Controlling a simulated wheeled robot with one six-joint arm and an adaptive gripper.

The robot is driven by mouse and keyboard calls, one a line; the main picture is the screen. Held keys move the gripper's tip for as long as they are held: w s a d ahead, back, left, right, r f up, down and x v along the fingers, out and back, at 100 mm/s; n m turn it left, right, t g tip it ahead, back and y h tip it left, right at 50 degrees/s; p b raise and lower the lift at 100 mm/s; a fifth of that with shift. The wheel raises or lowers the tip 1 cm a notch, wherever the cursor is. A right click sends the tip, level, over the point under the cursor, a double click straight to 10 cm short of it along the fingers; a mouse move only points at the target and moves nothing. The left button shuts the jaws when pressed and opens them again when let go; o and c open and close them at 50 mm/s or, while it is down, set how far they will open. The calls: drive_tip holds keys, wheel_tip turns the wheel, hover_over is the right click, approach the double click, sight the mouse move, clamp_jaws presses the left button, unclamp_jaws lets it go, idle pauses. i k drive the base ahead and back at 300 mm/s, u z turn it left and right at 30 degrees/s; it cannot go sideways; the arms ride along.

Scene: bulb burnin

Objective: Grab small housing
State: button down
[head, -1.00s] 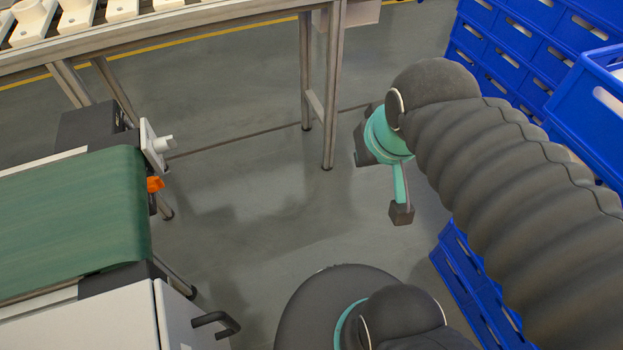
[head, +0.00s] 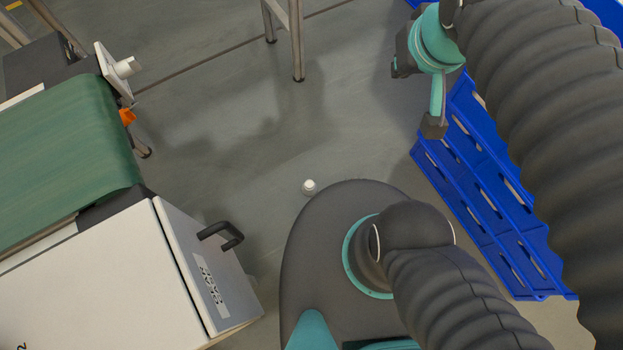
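A small white rounded piece (head: 309,187) lies on the grey floor just beyond the edge of my base; it may be the small housing, but it is too small to be sure. My gripper (head: 418,95) is at the upper right, over the floor and beside the blue crates, well apart from the white piece. A teal link with a dark tip hangs from my wrist. The far side of the gripper is hidden, so its opening is unclear. I see nothing held in it.
A green conveyor (head: 65,150) is at the left, with a white bracket (head: 115,72) at its end. A white cabinet (head: 100,280) with a black handle stands below it. Blue crates (head: 475,190) stand at the right. A metal table leg (head: 297,45) is at the top. The middle floor is clear.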

sight(309, 188)
drive_tip(key=k, duration=0.95)
drive_tip(key=u, duration=0.4)
drive_tip(key=i, duration=0.55)
drive_tip(key=u, duration=0.1)
drive_tip(key=k, duration=0.25)
drive_tip(key=u, duration=1)
drive_tip(key=k, duration=0.75)
drive_tip(key=u, duration=0.65)
drive_tip(key=k, duration=0.8)
drive_tip(key=z, duration=0.2)
